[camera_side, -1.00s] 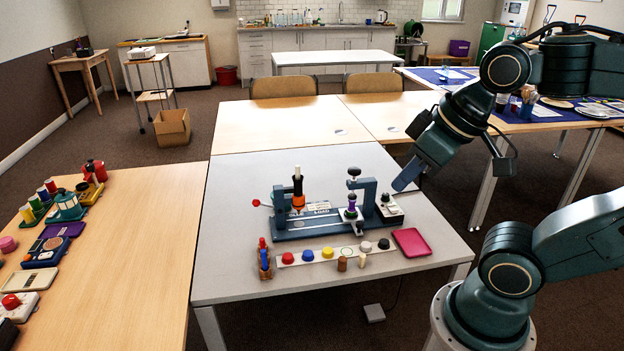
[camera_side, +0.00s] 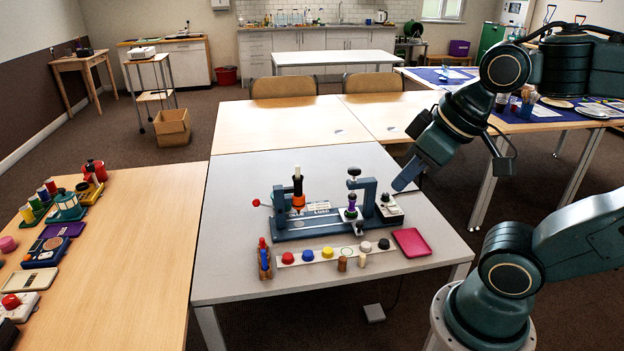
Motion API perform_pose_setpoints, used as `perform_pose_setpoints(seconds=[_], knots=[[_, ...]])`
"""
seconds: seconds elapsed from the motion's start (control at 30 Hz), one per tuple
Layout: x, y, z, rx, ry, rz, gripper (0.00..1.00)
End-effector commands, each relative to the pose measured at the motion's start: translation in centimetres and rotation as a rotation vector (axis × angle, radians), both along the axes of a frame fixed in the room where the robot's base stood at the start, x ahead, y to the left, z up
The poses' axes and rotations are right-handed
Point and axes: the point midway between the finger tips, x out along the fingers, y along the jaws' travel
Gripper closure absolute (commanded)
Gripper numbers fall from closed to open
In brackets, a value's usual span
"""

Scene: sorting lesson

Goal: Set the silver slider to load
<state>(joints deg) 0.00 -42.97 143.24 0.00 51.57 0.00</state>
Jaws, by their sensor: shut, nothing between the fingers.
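A dark blue press-like device (camera_side: 290,232) stands on the grey table, with an upright post at each end. A label reading LOAD (camera_side: 322,207) shows on its middle. A silver plate (camera_side: 345,216), which looks like the slider, sits at the right post, beside that label, with a purple piece (camera_side: 351,207) on it and a dark knob (camera_side: 360,228) at its front. Its exact setting is too small to tell. My gripper (camera_side: 397,186) is shut and empty, above and right of the device, apart from it, close to the right end with its black knob (camera_side: 386,197).
A pale strip with several coloured buttons (camera_side: 290,259) lies in front of the device. A pink tray (camera_side: 412,243) lies at its right, and a small stand of coloured sticks (camera_side: 264,262) at its left. A black-capped orange piece (camera_side: 298,196) stands at the left post. The table's left part is clear.

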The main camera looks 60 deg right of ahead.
Motion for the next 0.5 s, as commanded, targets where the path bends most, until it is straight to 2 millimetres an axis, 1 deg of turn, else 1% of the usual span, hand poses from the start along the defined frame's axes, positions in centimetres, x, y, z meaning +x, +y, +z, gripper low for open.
perform_pose_setpoints(seconds=[0.07,0.2,0.27,0.3,0.37,0.5], knots=[[0.0,0.0,0.0,0.0,0.0,0.0,1.0],[0.1,-0.1,0.0,0.002,0.002,-0.006,0.72],[0.3,-0.1,0.1,0.004,0.005,-0.015,0.61],[0.5,-0.2,0.1,0.007,0.008,-0.024,0.57],[0.9,-0.4,0.1,0.012,0.016,-0.042,0.57],[2.3,-1.1,0.2,0.034,0.042,-0.119,0.57]])
